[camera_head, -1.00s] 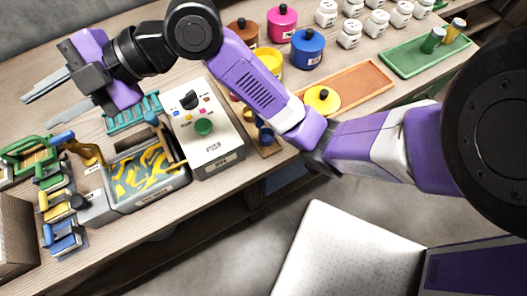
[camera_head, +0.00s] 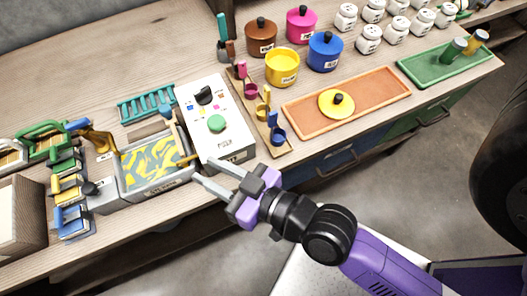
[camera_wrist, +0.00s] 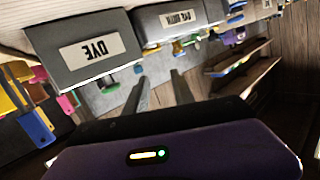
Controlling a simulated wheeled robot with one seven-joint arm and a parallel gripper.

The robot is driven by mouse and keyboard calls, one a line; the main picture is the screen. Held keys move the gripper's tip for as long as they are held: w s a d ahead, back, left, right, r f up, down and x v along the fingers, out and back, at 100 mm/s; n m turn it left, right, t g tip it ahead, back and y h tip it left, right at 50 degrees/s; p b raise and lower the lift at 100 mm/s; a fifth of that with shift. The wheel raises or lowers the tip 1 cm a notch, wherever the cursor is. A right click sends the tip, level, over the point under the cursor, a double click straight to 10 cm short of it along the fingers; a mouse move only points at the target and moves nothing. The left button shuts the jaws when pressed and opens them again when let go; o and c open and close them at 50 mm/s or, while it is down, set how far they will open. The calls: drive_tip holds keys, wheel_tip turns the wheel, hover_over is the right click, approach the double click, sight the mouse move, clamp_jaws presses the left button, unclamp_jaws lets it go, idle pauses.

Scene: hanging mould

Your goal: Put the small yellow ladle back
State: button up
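A small yellow ladle (camera_head: 262,109) stands in a wooden holder strip (camera_head: 284,152), between a pink ladle (camera_head: 247,85) and a blue ladle (camera_head: 277,130), in the head view. The open yellow pot (camera_head: 282,68) is behind it, and its yellow lid (camera_head: 337,104) lies on the orange tray (camera_head: 378,92). My gripper (camera_head: 215,174) is over the front edge of the table, left of and nearer than the ladles. Its fingers are apart with nothing between them. The wrist view also shows the empty fingers (camera_wrist: 158,92). I cannot surely pick out the yellow ladle there.
A white control box (camera_head: 228,146) stands just beyond my fingers. Left of it is a basin (camera_head: 150,184) with yellow-blue swirls, with a golden stick-like thing at its right rim. Brown, pink and blue lidded pots stand behind. The back left of the table is clear.

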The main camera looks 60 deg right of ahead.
drive_tip(key=s+d, duration=0.2)
drive_tip(key=s, duration=0.6)
drive_tip(key=s+d+n+g, duration=0.1)
drive_tip(key=s+d, duration=0.2)
drive_tip(key=s, duration=0.5)
drive_tip(key=shift+s+n, duration=0.15)
drive_tip(key=shift+n, duration=0.15)
